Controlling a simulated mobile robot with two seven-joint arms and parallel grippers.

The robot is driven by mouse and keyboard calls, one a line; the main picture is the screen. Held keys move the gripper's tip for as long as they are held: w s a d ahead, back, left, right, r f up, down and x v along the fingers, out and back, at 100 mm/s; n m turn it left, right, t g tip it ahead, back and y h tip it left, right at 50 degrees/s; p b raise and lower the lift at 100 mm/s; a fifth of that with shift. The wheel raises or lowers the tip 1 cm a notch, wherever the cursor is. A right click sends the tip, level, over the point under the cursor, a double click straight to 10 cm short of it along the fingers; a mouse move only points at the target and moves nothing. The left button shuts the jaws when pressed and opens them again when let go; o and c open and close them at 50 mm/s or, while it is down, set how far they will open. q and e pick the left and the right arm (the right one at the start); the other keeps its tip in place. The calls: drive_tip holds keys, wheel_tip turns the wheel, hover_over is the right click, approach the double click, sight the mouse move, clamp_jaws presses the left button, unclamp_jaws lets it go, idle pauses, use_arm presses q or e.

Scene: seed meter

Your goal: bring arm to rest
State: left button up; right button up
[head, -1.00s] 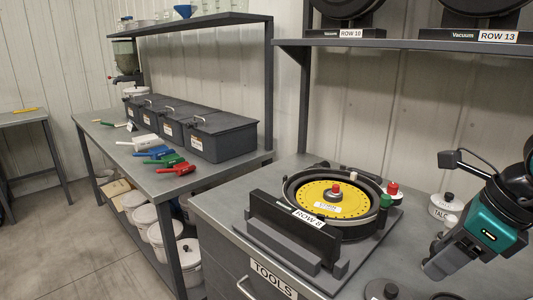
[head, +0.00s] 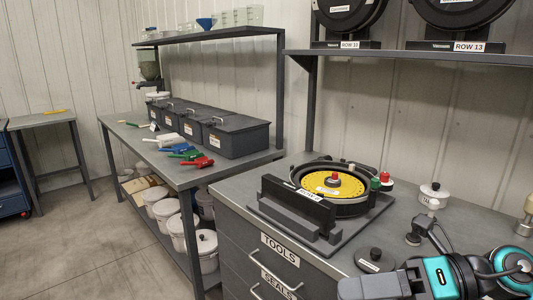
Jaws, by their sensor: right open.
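My right gripper (head: 352,288) shows at the bottom edge, on the right arm that comes in from the lower right with teal joints. It is over the front part of the grey workbench (head: 235,190), holds nothing that I can see, and is partly cut off by the frame. It is apart from the seed meter with the yellow disc (head: 325,184), which sits in its black housing on a stand behind and to the left of it. My left gripper is not in view.
A dark round lidded piece (head: 374,260) lies close behind the gripper. A white knobbed container (head: 434,195) stands farther back. A shelf (head: 420,57) with vacuum units hangs above. A second bench (head: 180,172) at left holds grey bins (head: 235,137) and coloured scoops (head: 197,162).

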drive_tip(key=w+d+f+m+t+h, duration=0.2)
drive_tip(key=f+m+t+h, duration=0.4)
drive_tip(key=m, duration=0.9)
drive_tip(key=w+d+f+m+t+h, duration=0.25)
drive_tip(key=f+m+t, duration=0.45)
drive_tip(key=m+t, duration=0.5)
drive_tip(key=s+f+m+g+h, duration=0.2)
drive_tip(key=s+f+m+g, duration=0.2)
drive_tip(key=f, duration=0.5)
drive_tip(key=s+f+m+g+h, duration=0.3)
drive_tip(key=s+f+m+g, duration=0.2)
drive_tip(key=f, duration=0.4)
drive_tip(key=shift+s+f+m, duration=0.4)
drive_tip(key=shift+s+m, duration=0.4)
drive_tip(key=shift+m, duration=0.4)
